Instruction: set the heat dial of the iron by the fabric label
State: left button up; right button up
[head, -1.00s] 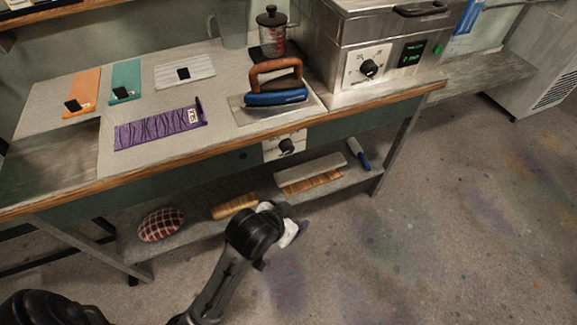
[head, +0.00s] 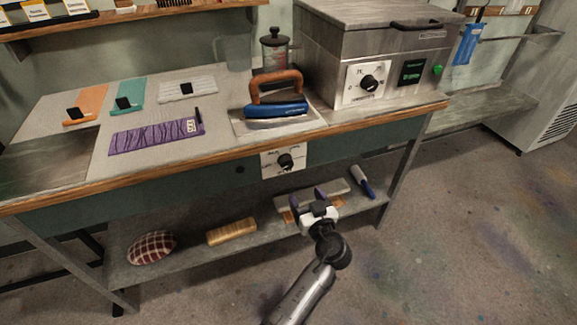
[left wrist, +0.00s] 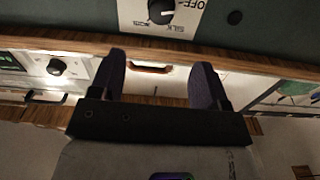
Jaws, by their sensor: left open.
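The iron (head: 275,110), blue with an orange-brown handle, rests on its pad on the table top. A black heat dial (head: 285,161) sits on a white plate on the table's front panel below it. In the left wrist view the dial (left wrist: 161,10) is at the top edge, with "SILK" and "OFF" printed near it. A purple fabric (head: 150,137) lies on the table with a small white label (head: 190,127), unreadable here. My left gripper (head: 308,194) is open and empty, below the dial and apart from it; its purple fingers (left wrist: 157,78) frame the left wrist view.
A metal box (head: 375,50) with another dial (head: 369,83) stands at the table's right. Orange (head: 87,102) and teal (head: 129,95) swatches lie at the back left. The lower shelf holds a checkered cushion (head: 151,247) and a wooden brush (head: 231,231). Open floor lies right.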

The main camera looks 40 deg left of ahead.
aim_at(288, 165)
pick_arm(q)
jog(key=shift+n, duration=0.3)
jog(key=b+x, duration=0.3)
jog(key=x, duration=0.8)
jog(key=shift+w+a+f, duration=0.1)
jog(key=shift+a, duration=0.25)
jog(key=shift+x, duration=0.95)
jog(key=shift+c, duration=0.5)
jog(key=c, duration=0.8)
